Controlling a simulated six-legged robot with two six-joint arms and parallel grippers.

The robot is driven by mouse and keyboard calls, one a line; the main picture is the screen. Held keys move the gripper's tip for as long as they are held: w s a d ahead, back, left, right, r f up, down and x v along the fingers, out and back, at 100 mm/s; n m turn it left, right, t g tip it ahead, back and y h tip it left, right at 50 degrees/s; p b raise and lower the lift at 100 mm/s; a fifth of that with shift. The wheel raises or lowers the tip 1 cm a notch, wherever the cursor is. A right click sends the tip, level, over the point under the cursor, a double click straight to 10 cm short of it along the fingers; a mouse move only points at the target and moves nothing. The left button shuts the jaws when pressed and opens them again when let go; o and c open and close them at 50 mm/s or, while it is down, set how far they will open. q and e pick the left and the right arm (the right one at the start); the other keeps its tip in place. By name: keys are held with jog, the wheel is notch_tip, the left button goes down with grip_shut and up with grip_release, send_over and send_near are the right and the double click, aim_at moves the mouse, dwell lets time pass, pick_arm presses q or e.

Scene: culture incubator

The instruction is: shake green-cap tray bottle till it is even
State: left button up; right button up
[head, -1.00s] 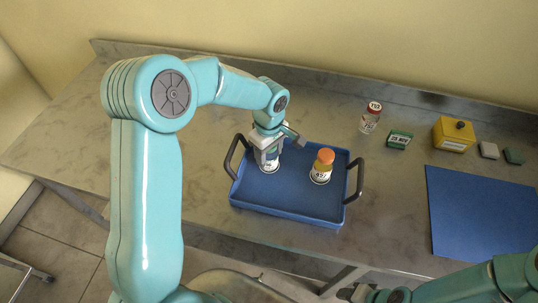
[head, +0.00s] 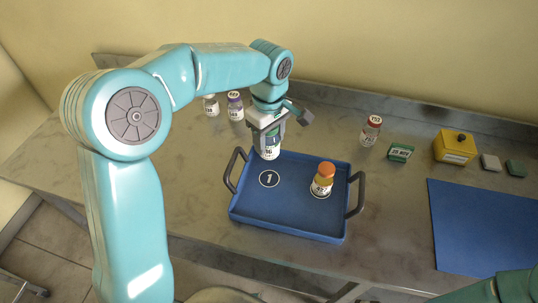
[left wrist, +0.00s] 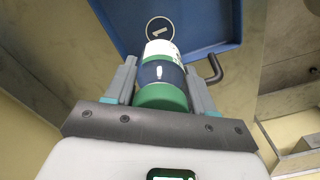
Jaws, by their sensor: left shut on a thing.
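My left gripper (head: 268,135) is shut on the green-cap bottle (head: 270,153) and holds it upright above the back left part of the blue tray (head: 290,226). In the left wrist view the bottle (left wrist: 161,73) sits between the two fingers (left wrist: 160,80), with its green cap nearest the camera and a dark band and white label beyond. The bare circle marked 1 (head: 269,179) shows on the tray floor. An orange-capped bottle (head: 322,182) stands on the tray's right side. How even the held bottle's contents are cannot be told. My right gripper is out of view.
A white-capped bottle (head: 211,106) and a purple-capped bottle (head: 235,106) stand behind the tray. A red-capped bottle (head: 370,131), a green box (head: 400,152) and a yellow box (head: 454,147) stand at the back right. A blue mat (head: 480,225) lies at right.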

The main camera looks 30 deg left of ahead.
pick_arm(q)
notch_tip(320, 180, up, 8)
jog(key=shift+f, duration=0.15)
jog(key=shift+r, duration=0.4)
notch_tip(320, 180, up, 6)
jog(key=p, duration=0.6)
